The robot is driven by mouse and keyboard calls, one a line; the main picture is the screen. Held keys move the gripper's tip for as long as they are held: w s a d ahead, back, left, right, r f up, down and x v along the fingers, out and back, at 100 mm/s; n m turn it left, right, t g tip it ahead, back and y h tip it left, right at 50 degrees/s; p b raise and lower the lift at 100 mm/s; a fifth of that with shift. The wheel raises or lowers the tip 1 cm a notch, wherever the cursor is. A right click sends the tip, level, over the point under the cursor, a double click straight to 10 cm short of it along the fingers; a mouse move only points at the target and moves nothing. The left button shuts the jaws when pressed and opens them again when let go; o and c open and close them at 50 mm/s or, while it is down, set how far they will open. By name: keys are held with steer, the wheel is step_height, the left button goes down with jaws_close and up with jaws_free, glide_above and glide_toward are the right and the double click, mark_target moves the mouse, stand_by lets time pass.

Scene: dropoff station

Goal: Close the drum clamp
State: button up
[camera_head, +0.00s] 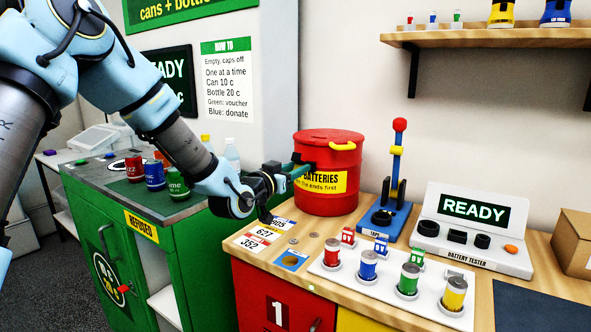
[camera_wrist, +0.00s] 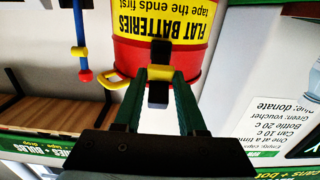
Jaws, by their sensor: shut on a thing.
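The red drum (camera_head: 326,203) stands on the wooden counter. Its lid is on, with a yellow handle (camera_head: 343,146) at the rim, and a yellow label reads "batteries". In the wrist view the drum (camera_wrist: 188,55) appears upside down, its label reading "FLAT BATTERIES". My gripper (camera_head: 299,170) is at the drum's left side, near the lid rim. In the wrist view my gripper (camera_wrist: 160,88) has its green fingers closed around a dark upright piece with yellow beside it, apparently the clamp lever (camera_wrist: 160,58). The fingers hide part of it, and its exact angle to the drum is unclear.
A blue stand with a red-topped lever (camera_head: 397,150) is right of the drum. A battery tester (camera_head: 475,225) and cardboard box (camera_head: 573,245) are farther right. A green cabinet (camera_head: 105,235) with cans is left.

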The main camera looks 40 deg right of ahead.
jaws_close()
stand_by(0.8)
